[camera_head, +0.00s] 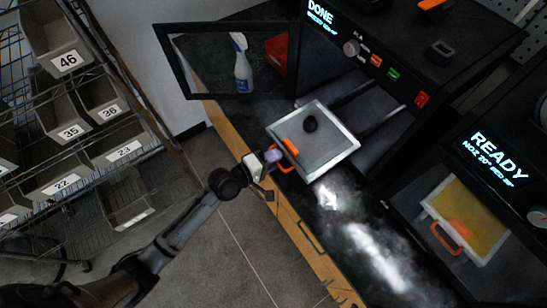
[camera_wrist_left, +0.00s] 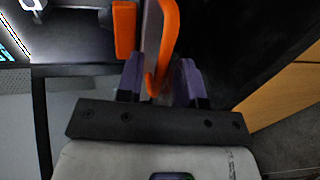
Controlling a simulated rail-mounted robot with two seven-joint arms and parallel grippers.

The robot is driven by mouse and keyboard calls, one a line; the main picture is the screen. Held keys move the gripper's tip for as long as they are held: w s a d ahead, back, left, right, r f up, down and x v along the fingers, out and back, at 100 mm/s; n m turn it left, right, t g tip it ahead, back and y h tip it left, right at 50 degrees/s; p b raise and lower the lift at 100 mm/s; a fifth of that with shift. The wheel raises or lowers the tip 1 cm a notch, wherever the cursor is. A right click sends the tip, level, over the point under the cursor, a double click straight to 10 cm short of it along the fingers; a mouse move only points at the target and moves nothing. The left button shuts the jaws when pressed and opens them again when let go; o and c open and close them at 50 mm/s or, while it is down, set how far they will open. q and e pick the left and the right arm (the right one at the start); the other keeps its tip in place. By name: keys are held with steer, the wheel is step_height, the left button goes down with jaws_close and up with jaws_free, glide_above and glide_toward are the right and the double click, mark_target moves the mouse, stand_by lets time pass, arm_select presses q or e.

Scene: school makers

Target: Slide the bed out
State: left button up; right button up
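The bed (camera_head: 330,150) is a grey plate with a pale rim and an orange handle (camera_head: 290,148) at its front-left edge. It sits out in front of the printer marked DONE, with two rails (camera_head: 384,120) showing behind it. My left gripper (camera_head: 273,155) is at the handle. In the left wrist view the purple fingers (camera_wrist_left: 160,78) stand apart on either side of the orange handle loop (camera_wrist_left: 168,40), with a gap visible beside it. My right gripper is not in view.
The printer's open framed door (camera_head: 176,65) stands at the upper left, with a spray bottle (camera_head: 242,65) and a red box (camera_head: 277,52) behind it. A second printer marked READY (camera_head: 490,150) has a yellow bed (camera_head: 470,215). Numbered bins (camera_head: 75,130) fill the left shelves.

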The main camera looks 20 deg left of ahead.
arm_select(q)
steer(key=shift+w, duration=0.1)
steer(key=p+v, duration=0.1)
steer(key=v, duration=1.2)
steer(key=shift+s, duration=0.35)
steer(key=shift+a+r, duration=0.1)
steer(key=shift+a, duration=0.05)
